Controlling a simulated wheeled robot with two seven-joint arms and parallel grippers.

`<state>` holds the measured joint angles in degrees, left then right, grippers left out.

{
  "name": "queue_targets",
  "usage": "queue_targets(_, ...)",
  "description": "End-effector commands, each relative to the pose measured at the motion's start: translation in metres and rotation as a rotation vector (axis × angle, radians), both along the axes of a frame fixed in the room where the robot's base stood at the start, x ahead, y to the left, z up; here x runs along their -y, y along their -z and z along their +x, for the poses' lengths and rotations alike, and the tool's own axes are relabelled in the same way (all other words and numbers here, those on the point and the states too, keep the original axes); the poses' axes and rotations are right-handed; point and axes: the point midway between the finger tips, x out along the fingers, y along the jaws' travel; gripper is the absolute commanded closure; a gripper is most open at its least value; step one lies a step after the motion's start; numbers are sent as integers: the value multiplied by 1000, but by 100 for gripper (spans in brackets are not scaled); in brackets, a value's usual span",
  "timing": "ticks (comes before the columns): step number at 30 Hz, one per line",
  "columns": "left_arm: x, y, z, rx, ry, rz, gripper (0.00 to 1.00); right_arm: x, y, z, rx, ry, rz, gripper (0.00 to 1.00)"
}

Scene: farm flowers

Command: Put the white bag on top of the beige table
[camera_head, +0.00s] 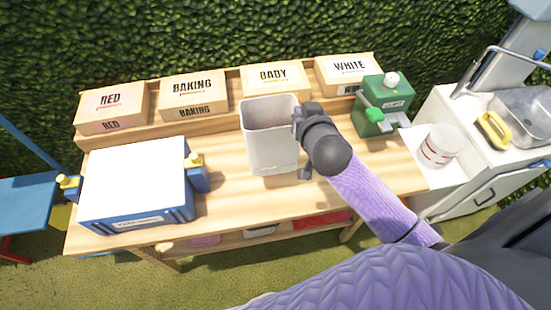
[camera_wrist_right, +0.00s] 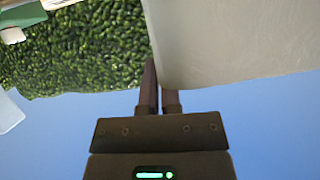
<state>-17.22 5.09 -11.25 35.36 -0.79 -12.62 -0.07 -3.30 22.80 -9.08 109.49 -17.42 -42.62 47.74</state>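The white bag (camera_head: 268,145), an open-topped upright container, is at the middle of the beige wooden table (camera_head: 232,200). I cannot tell whether its base touches the tabletop or hangs just above it. My right gripper (camera_head: 302,122) is at the bag's upper right edge, partly hidden by my own wrist. In the right wrist view, the fingers (camera_wrist_right: 160,88) are close together with the bag's wall (camera_wrist_right: 230,40) between them; one fingertip is hidden behind the wall. My left gripper is not in view.
A blue crate with a white top (camera_head: 135,180) stands left of the bag. Several labelled boxes (camera_head: 193,92) line the table's back shelf. A green device (camera_head: 380,105) stands at the back right. A white cabinet with a white bucket (camera_head: 436,147) is at the right. Bare tabletop lies in front of the bag.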

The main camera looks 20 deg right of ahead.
Motion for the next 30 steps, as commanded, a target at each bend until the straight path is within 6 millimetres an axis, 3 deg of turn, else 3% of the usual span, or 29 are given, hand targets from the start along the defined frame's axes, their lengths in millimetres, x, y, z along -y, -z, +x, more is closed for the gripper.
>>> queue_targets(5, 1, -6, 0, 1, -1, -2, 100, 15, 1, 3, 1, 2, 1, 100)
queue_targets(12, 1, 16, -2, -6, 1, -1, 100, 15, 51, 3, -1, 1, 2, 100)
queue_targets(22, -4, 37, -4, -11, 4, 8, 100, 15, 97, 2, -1, 1, 2, 100)
queue_targets(30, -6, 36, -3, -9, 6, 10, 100, 14, 98, 3, 2, 0, 2, 100)
